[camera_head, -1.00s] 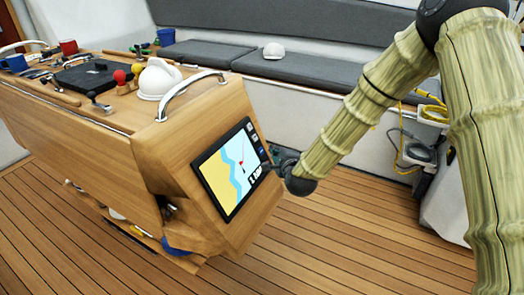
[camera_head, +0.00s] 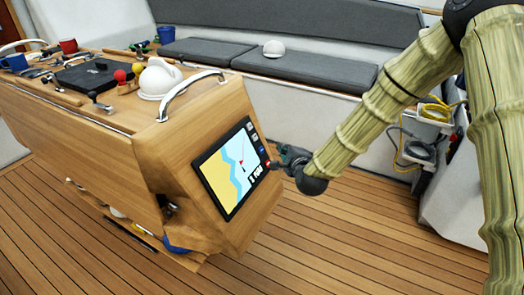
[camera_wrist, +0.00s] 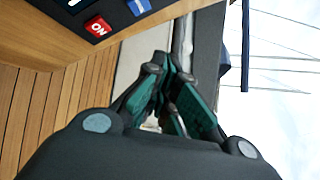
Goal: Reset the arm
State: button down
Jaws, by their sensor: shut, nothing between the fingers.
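My gripper (camera_head: 274,164) is at the end of my arm, just to the right of the chart screen (camera_head: 231,166) on the end of the wooden console. In the wrist view my gripper (camera_wrist: 168,85) is shut, its green-padded fingers together with nothing between them. A red ON button (camera_wrist: 98,27) and a blue button (camera_wrist: 139,6) show at the top left of the wrist view, apart from the fingers. My arm slopes down from the upper right in the head view.
The wooden console (camera_head: 90,125) carries a white winch-like dome (camera_head: 159,80), a metal rail (camera_head: 190,90) and small items. Grey bench cushions (camera_head: 306,77) with a white cap (camera_head: 273,49) lie behind. Coiled hoses (camera_head: 420,150) hang at the right. The plank floor (camera_head: 330,240) is clear.

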jog(key=s+d+f+n+g+h, duration=0.1)
jog(key=s+d+f+n+g, duration=0.3)
jog(key=s+f, duration=0.7)
jog(key=s+d+f+n+g, duration=0.1)
jog(key=s+f+n+g, duration=0.3)
jog(key=s+f, duration=0.7)
jog(key=s+d+f+n+g+h, duration=0.1)
jog(key=s+d+f+n+g, duration=0.15)
jog(key=s+f+n, duration=0.6)
jog(key=s+d+f+n+g+h, duration=0.1)
jog(key=s+d+f+g, duration=0.15)
jog(key=s, duration=0.85)
jog(key=s+d+f+n+g, duration=0.2)
jog(key=s+d, duration=0.1)
jog(key=s, duration=0.8)
notch_tip(320, 180, up, 14)
jog(key=p, duration=1.3)
jog(key=shift+w, duration=0.15)
jog(key=shift+f, duration=0.1)
